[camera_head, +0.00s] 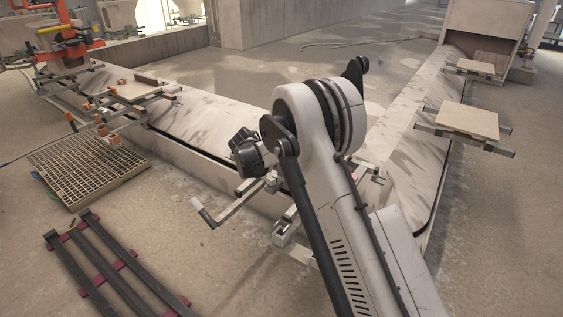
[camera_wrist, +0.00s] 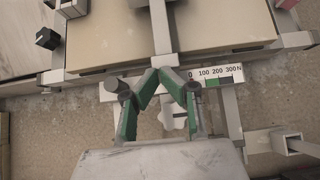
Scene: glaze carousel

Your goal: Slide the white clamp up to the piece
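In the wrist view, a flat tan piece (camera_wrist: 225,25) lies across the top, with a grey bar (camera_wrist: 160,25) running over it. A white bar with a force scale (camera_wrist: 218,74), marked 0 to 300 N, lies along the piece's near edge; it looks like part of the white clamp. My gripper (camera_wrist: 161,73) has green-padded fingers angled inward, with tips close together at the grey bar's near end. I cannot tell whether they touch it. A white knob (camera_wrist: 173,119) shows between the fingers. In the head view, my arm hides the gripper and the piece.
In the wrist view, a grey post with a square end (camera_wrist: 285,141) stands at lower right and a black knob (camera_wrist: 47,38) at upper left. In the head view, a pallet (camera_head: 88,165) and dark rails (camera_head: 115,262) lie at left; a tan board (camera_head: 468,122) sits on supports at right.

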